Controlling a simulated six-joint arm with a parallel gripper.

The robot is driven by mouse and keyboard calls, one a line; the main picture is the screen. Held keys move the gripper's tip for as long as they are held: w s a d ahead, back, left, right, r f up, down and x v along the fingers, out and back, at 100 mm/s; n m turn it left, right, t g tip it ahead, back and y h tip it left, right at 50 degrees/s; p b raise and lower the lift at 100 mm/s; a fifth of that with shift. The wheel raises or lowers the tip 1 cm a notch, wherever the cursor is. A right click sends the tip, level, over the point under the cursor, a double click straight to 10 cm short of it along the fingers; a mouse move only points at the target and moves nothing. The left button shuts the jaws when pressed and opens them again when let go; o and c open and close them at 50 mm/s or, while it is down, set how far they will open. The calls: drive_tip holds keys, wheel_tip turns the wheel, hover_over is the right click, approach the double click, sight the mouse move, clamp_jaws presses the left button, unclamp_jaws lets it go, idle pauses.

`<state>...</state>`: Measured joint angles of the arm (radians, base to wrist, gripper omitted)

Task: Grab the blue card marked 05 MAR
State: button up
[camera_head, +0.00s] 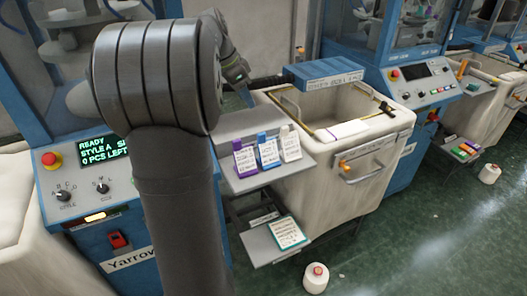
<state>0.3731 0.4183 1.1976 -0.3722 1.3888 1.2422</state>
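The blue card (268,152) stands upright in the middle of a row of three on a small grey shelf (245,184). A purple card (245,159) is to its left and a white card (290,146) to its right. The writing on the cards is too small to read surely. My gripper (247,97) is above and behind the cards, apart from them, at the end of my dark arm. Only a small part of it shows, and I cannot tell whether its fingers are open or shut.
My arm hides much of the left-centre. A cream bin (345,150) stands right of the cards, with a blue box (323,75) at its back edge. A teal-edged card (287,232) lies on a lower shelf. A white spool (316,278) stands on the open green floor.

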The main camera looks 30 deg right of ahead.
approach(266, 140)
drive_tip(key=shift+w+d+f, duration=0.3)
drive_tip(key=shift+d+f, duration=0.4)
drive_tip(key=shift+f, duration=0.1)
drive_tip(key=shift+x, duration=3.25)
drive_tip(key=shift+w+d+r, duration=0.1)
clamp_jaws()
